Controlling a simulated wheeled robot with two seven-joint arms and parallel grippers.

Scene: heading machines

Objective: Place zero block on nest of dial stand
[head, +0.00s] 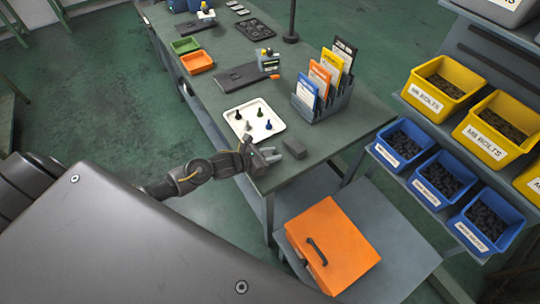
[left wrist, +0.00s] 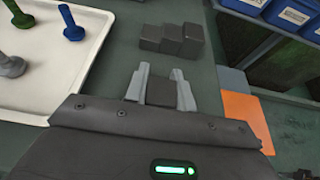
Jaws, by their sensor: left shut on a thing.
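My left gripper (head: 271,155) is at the near end of the workbench, its arm coming in from the left. In the left wrist view its two grey fingers (left wrist: 160,86) are shut on a small dark grey block (left wrist: 160,93), seemingly the zero block. Just beyond the fingertips lies a stepped dark grey block (left wrist: 172,40), apart from the held one; it also shows in the head view (head: 295,148). A dark upright post on a round base (head: 290,38) stands far back on the bench; I cannot tell whether it is the dial stand. No nest can be made out. My right gripper is not in view.
A white tray (head: 240,123) with several coloured pegs is left of the gripper. A card rack (head: 318,108) stands behind the stepped block. Orange (head: 197,62) and green trays sit farther back. An orange box (head: 330,245) is on the low shelf; bolt bins are at right.

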